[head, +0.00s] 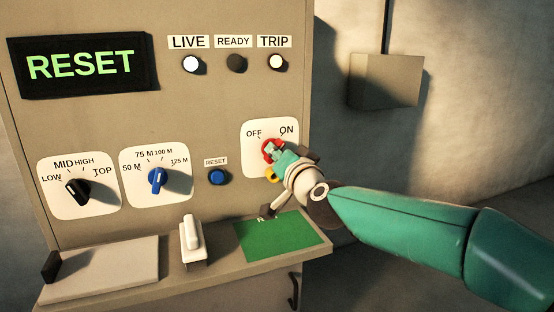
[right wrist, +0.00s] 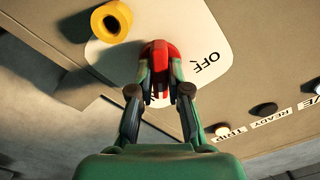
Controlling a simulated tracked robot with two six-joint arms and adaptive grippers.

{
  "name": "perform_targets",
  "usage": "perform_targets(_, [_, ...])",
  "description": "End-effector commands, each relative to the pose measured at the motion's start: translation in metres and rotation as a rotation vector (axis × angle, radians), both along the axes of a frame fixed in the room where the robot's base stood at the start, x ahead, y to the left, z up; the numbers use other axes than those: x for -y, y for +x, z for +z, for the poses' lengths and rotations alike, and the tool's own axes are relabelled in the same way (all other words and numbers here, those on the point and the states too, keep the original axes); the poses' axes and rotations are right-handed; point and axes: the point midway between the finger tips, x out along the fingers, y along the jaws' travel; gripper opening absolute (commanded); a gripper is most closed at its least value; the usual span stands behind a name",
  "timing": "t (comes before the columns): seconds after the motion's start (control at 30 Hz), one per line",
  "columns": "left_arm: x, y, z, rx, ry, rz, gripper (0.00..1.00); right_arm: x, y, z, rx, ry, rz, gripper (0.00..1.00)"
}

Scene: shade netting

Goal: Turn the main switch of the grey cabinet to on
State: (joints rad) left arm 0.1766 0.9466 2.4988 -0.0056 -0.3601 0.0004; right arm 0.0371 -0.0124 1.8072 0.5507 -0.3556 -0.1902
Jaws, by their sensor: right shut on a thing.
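The grey cabinet (head: 220,110) fills the left and middle of the head view. Its main switch, a red knob (head: 268,145), sits on a white plate (head: 254,133) marked OFF and ON at the right. My right gripper (head: 273,152) is shut on the knob, which also shows between the fingers in the right wrist view (right wrist: 158,54). The gripper hides part of the knob, so I cannot tell its exact angle. In the wrist view OFF is clear and ON is mostly covered. A yellow ring-shaped part (right wrist: 111,21) is beside the knob. My left gripper is out of view.
A display (head: 82,65) reads RESET. The LIVE (head: 191,64) and TRIP lamps look bright; READY (head: 236,64) is dark. Two dials and a blue button (head: 217,177) are left of the switch. The shelf below holds a white object (head: 192,238) and a green mat (head: 283,238).

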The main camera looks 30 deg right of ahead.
Motion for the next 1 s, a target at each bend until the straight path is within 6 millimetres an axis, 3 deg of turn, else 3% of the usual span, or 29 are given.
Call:
perform_targets(0.3, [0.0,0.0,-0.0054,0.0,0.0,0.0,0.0,-0.0002,0.0004,-0.0047,0.016,0.103,0.001,0.0])
perform_targets(0.77, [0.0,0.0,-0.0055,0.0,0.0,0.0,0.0,0.0,0.0004,-0.0048,0.017,0.115,0.001,0.0])
perform_targets(0.8, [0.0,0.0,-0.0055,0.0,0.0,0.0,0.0,0.0,0.0004,-0.0048,0.017,0.115,0.001,0.23])
perform_targets(0.9, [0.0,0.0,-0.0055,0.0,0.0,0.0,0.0,0.0001,0.0004,-0.0041,0.019,0.114,0.0,0.4])
perform_targets(1.0, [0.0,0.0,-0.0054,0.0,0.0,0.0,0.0,0.0002,0.0003,-0.003,0.021,0.112,0.0,0.42])
